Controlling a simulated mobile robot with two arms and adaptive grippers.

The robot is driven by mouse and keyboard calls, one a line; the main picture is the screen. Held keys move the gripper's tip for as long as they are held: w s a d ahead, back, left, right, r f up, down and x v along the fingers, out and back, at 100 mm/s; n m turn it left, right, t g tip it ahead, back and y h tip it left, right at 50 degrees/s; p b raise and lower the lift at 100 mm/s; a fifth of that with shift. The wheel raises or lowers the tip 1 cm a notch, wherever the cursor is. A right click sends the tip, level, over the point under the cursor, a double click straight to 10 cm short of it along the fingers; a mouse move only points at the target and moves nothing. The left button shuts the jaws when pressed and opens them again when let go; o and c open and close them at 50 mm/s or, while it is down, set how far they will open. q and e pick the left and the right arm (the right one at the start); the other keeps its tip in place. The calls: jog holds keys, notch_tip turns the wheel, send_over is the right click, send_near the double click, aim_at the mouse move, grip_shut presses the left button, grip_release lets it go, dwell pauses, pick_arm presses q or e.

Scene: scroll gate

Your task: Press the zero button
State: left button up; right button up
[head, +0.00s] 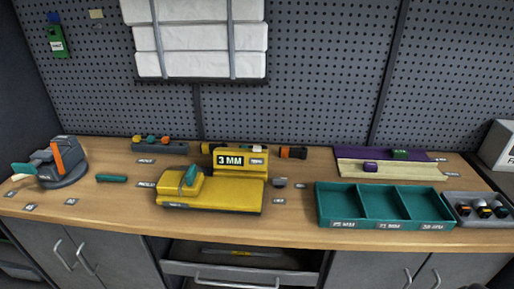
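A yellow gauge-like device (228,195) stands on the workbench near the middle of the head view. Its upright display panel (230,160) reads "3 MM". A small pale label or plate (257,161) sits at the panel's right side, its text too small to read. A small whitish block (257,148) shows at the panel's top right. A teal lever-like piece (190,175) rises from the device's left part. I cannot tell which part is the zero button. Neither of my grippers is in view.
A teal three-compartment tray (404,225) and a grey tray with several small pieces (480,197) are on the right. A grey-and-orange tool (61,166) is on the left. Purple and cream boards (410,174) lie at the back right.

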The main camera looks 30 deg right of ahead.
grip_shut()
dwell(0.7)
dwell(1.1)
